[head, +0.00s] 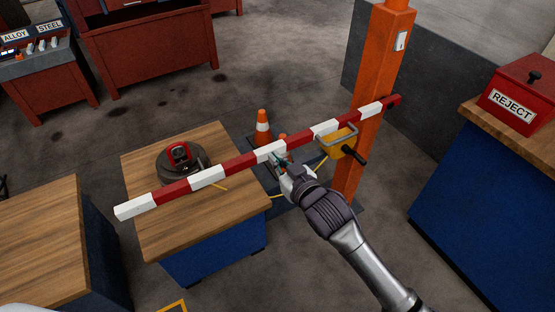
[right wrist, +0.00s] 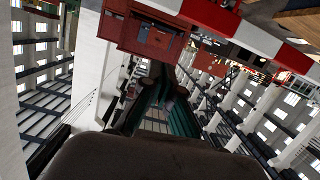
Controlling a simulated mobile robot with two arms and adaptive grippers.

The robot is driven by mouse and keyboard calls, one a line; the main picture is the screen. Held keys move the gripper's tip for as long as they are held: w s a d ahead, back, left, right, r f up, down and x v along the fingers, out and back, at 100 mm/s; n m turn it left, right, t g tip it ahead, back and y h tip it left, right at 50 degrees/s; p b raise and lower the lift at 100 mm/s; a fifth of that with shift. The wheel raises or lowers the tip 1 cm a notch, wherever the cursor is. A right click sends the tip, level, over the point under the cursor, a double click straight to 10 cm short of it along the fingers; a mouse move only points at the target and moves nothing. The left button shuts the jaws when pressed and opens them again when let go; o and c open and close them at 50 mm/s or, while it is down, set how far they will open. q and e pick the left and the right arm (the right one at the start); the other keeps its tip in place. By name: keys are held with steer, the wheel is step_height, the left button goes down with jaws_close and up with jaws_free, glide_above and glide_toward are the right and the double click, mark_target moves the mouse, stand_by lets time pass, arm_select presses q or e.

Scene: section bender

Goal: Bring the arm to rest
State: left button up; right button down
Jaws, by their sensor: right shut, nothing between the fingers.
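A red and white striped barrier arm (head: 207,177) reaches from an orange post (head: 376,90) across a wooden-topped table to the left. It also shows at the top of the right wrist view (right wrist: 228,22). A yellow housing with a dark handle (head: 341,142) sits by the post end of the bar. My right gripper (head: 279,160) is shut and empty, close to the middle of the bar. Its dark fingers show in the right wrist view (right wrist: 160,97), apart from the bar there. Whether it touches the bar cannot be told from the head view. My left gripper is not in view.
A round dark device with a red top (head: 180,156) stands on the table (head: 225,195), behind the bar. Orange cones (head: 263,128) stand behind the bar. A red REJECT box (head: 513,97) sits on a blue bench at right. Another wooden table (head: 40,240) is at left.

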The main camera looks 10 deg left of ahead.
steer(key=shift+s+d, duration=0.1)
steer(key=shift+d, duration=0.05)
stand_by(0.4)
steer(key=s+d+f+m+g+h, duration=0.15)
steer(key=d+f, duration=0.25)
steer(key=f, duration=0.6)
steer(key=d+f+m+g+h, duration=0.15)
steer(key=d+f, duration=0.25)
steer(key=f, duration=0.5)
steer(key=s+d+f+g+h, duration=0.15)
steer(key=s+d+f, duration=0.25)
steer(key=f, duration=0.4)
steer(key=s+d+f+g+h, duration=0.1)
steer(key=s+d+f+h, duration=0.1)
steer(key=s+d+f, duration=0.45)
steer(key=s+d+f+g, duration=0.2)
steer(key=s+f, duration=0.4)
steer(key=s, duration=0.6)
steer(key=s+d+f+m+g+h, duration=0.1)
steer(key=s+d+f+g, duration=0.1)
steer(key=s+d+f, duration=0.2)
steer(key=s+d+f+m+g+h, duration=0.1)
steer(key=s+d+f, duration=0.3)
steer(key=s+f, duration=0.6)
steer(key=s+g, duration=0.1)
steer(key=s, duration=0.8)
steer(key=shift+s, duration=0.3)
